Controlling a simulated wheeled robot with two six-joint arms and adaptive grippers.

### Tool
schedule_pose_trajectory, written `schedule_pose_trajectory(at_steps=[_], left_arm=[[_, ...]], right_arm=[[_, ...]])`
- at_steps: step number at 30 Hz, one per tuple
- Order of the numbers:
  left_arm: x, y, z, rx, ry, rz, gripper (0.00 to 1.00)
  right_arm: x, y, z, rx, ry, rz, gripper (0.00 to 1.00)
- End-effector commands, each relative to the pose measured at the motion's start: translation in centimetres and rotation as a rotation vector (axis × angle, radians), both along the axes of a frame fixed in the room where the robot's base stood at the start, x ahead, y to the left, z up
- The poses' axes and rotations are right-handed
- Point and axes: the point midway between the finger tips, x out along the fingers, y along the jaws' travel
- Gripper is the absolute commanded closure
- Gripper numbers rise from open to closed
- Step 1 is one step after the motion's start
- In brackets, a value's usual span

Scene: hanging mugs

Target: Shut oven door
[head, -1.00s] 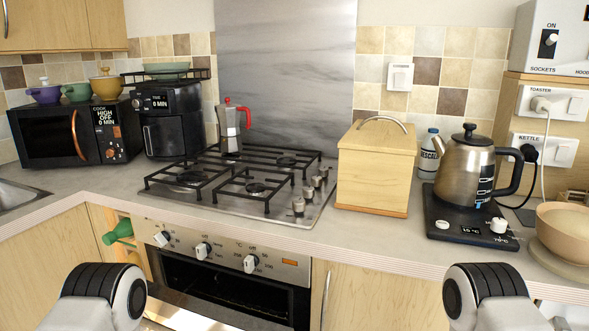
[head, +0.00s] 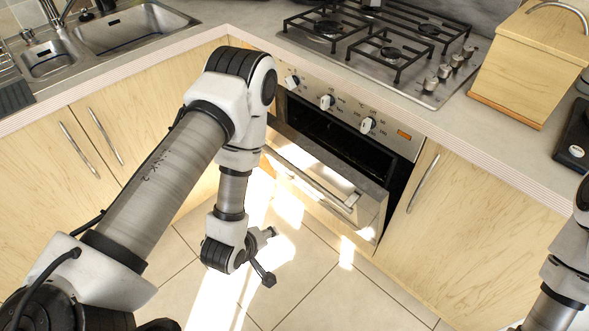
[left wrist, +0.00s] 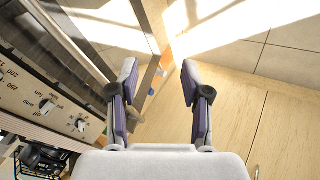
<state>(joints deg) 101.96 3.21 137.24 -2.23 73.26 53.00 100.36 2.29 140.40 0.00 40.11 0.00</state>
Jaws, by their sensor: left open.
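The oven (head: 345,125) is built in under the hob. Its door (head: 320,175) is hinged low and stands partly open, tilted outward, with a dark gap above it and a metal handle (head: 318,188) across its front. In the left wrist view the door (left wrist: 125,25) is at upper left, beside the knob panel (left wrist: 45,100). My left gripper (head: 267,258) is low in front of the door, apart from it in the head view. In the left wrist view its fingers (left wrist: 160,82) are spread and empty. My right arm shows at the right edge; its gripper is out of view.
Cabinet fronts with handles flank the oven, left (head: 85,150) and right (head: 455,235). Knobs (head: 327,102) protrude above the door. The worktop edge (head: 500,168) overhangs the fronts. The tiled floor (head: 320,290) ahead is clear and sunlit.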

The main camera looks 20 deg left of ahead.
Motion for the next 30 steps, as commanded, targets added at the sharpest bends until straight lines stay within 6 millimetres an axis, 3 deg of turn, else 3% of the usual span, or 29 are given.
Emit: schedule_pose_trajectory(at_steps=[1,6,8,12,16,20,26,30], left_arm=[[2.6,0.2,-1.8,-0.070,-0.114,0.083,0.53],[9.5,0.9,-1.0,-0.330,-0.465,0.273,0.53],[11.5,1.3,-0.9,-0.417,-0.580,0.312,0.53],[15.0,2.2,-1.3,-0.564,-0.820,0.335,0.53],[16.7,2.9,-2.5,-0.586,-0.929,0.323,0.53],[17.3,3.3,-2.7,-0.593,-0.971,0.320,0.53],[18.6,3.3,-1.8,-0.594,-0.984,0.316,0.53],[21.2,3.4,-1.5,-0.594,-0.985,0.315,0.53]], right_arm=[[-0.1,0.0,-3.7,0.000,0.001,0.000,0.60],[-0.1,0.0,-10.2,0.000,0.002,0.000,0.60],[0.0,0.0,-13.0,0.000,0.001,0.000,0.60],[0.0,0.0,-20.6,0.000,0.002,0.000,0.60],[-0.1,0.0,-26.1,0.000,0.002,0.000,0.60],[0.0,0.0,-28.5,0.000,0.002,0.000,0.60],[0.0,0.0,-28.4,0.000,0.001,0.000,0.60],[0.0,0.0,-28.9,0.000,0.001,0.000,0.60]])
